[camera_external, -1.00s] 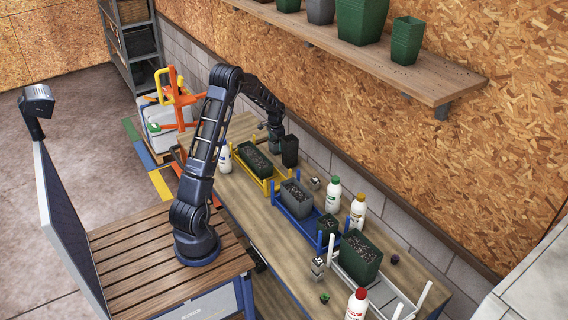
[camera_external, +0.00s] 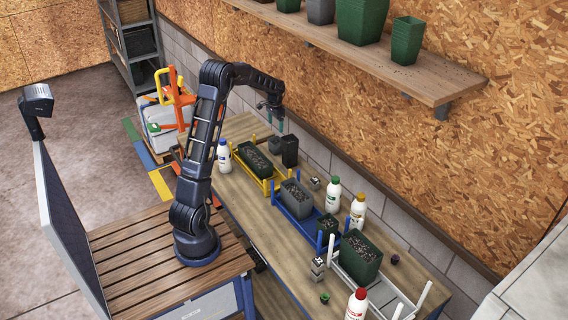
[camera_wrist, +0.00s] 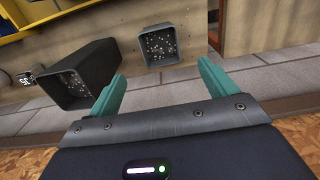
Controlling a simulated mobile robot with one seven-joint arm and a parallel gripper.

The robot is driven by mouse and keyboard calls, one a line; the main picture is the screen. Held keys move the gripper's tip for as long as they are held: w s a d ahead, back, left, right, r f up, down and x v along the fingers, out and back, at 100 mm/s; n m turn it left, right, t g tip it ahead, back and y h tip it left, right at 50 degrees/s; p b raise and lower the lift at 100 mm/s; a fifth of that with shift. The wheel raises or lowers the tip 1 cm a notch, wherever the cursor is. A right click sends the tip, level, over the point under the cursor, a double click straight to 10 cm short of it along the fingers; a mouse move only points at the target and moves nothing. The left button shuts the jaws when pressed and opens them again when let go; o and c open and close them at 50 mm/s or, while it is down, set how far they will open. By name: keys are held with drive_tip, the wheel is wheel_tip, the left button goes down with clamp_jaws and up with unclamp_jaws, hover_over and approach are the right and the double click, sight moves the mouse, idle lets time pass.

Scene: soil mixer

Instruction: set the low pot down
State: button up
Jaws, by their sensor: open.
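The low pot, small and dark with speckled soil, stands upright on the bench in the wrist view (camera_wrist: 158,46). In the external view the low pot (camera_external: 275,145) is partly hidden behind a taller black pot (camera_external: 290,151). My gripper (camera_external: 276,122) is open and empty above the low pot, apart from it. In the wrist view my gripper's teal fingers (camera_wrist: 161,76) are spread with the low pot framed between and beyond them. The taller black pot (camera_wrist: 80,75) is close on the left there.
A yellow rack (camera_external: 268,186) holds a long planter beside the pots. A blue rack (camera_external: 297,225) with more pots stands further along the bench, with several bottles. The wall runs close behind the pots. A wooden shelf (camera_external: 440,88) hangs above.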

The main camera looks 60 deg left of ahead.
drive_tip(key=s+d+r+t, duration=0.1)
drive_tip(key=s+d+r, duration=0.75)
drive_tip(key=d, duration=0.35)
drive_tip(key=s+d+r+t, duration=0.1)
drive_tip(key=s+d+r, duration=0.6)
drive_tip(key=d+r, duration=0.3)
drive_tip(key=s+d+f+t, duration=0.1)
drive_tip(key=s+d, duration=0.6)
drive_tip(key=s, duration=0.4)
drive_tip(key=s+d+f+t, duration=0.1)
drive_tip(key=s+d, duration=0.6)
drive_tip(key=s, duration=0.4)
drive_tip(key=shift+s+f+t, duration=0.3)
